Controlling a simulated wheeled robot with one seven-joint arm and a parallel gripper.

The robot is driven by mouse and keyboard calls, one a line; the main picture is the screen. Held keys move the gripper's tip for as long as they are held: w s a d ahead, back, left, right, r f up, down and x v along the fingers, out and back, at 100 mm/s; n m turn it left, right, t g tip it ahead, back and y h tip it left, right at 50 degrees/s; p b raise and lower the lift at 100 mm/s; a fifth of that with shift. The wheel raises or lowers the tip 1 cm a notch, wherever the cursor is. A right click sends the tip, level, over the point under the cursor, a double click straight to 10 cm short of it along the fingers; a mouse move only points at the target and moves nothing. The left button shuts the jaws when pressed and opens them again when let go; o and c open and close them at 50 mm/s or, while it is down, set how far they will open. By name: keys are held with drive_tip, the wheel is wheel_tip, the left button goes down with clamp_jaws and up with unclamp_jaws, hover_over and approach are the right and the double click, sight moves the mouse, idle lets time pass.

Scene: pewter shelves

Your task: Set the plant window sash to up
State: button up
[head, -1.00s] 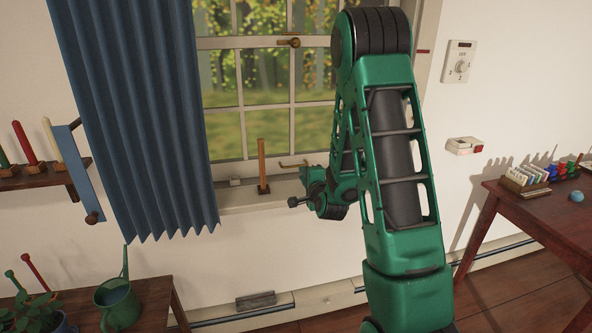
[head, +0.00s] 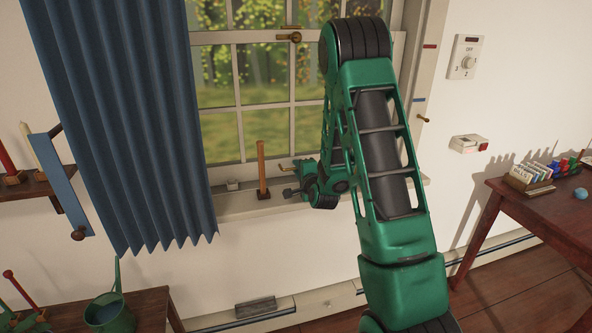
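The window's lower sash (head: 222,177) is a white frame with several panes. It is down, with its bottom rail at the sill (head: 235,203). A brass latch (head: 289,38) sits at its top rail. A brass handle (head: 285,166) shows low on the sash, its right part hidden by my gripper. My gripper (head: 291,190) is at the right end of this handle, just above the sill. I cannot tell if it touches the handle. Its fingers are small and partly hidden, so open or shut is unclear. My green arm hides the right part of the sash.
A wooden post (head: 262,170) stands upright on the sill, left of my gripper. A blue curtain (head: 125,120) hangs at the left. The right window frame bears a peg (head: 423,119) and coloured marks. A table (head: 520,205) stands right; a watering can (head: 108,312) is lower left.

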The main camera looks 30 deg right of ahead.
drive_tip(key=shift+c, duration=0.2)
clamp_jaws()
drive_tip(key=shift+s+f, duration=0.1)
idle(1.1)
